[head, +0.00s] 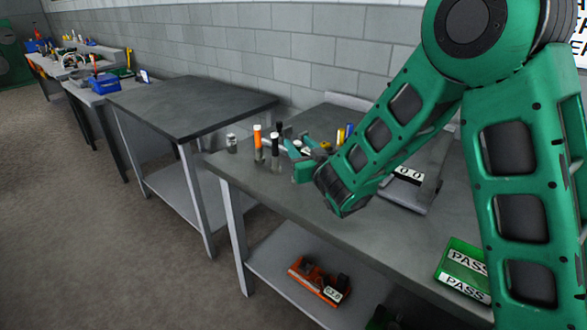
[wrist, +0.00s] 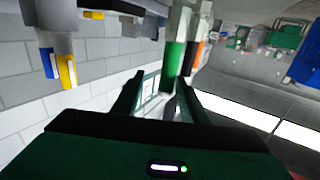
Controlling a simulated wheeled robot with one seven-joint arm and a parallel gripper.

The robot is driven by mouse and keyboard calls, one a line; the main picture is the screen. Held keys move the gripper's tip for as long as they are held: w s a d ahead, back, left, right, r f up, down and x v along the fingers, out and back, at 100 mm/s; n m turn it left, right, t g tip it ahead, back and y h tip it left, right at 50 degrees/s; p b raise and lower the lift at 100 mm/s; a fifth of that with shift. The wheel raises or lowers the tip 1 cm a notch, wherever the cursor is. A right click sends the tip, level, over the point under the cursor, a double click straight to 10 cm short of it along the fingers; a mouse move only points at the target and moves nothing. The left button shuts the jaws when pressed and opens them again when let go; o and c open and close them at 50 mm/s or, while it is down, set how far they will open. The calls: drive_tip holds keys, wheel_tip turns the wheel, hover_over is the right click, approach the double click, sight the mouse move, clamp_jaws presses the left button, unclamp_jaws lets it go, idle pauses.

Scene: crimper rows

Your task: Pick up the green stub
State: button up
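The green stub (wrist: 173,62) shows in the wrist view, which looks upside down. It has a pale end and lies just ahead of my fingertips, towards the right finger. My gripper (wrist: 160,82) is open, with its two dark fingers apart. I cannot tell whether the stub is between the tips or just beyond them. In the head view my gripper (head: 304,158) is low over the workbench (head: 300,196), beside a group of upright stubs. I cannot make out the green stub there; my gripper and arm cover that area.
An orange stub (head: 257,137), a black stub (head: 275,146) and a grey one (head: 231,143) stand left of my gripper. Blue and yellow pieces (head: 345,133) stand behind my arm. A grey plate fixture (head: 412,193) lies right. A bare table (head: 190,103) adjoins left.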

drive_tip(key=shift+s+a, duration=0.1)
drive_tip(key=shift+a, duration=0.15)
clamp_jaws()
drive_tip(key=shift+a, duration=0.1)
idle(1.1)
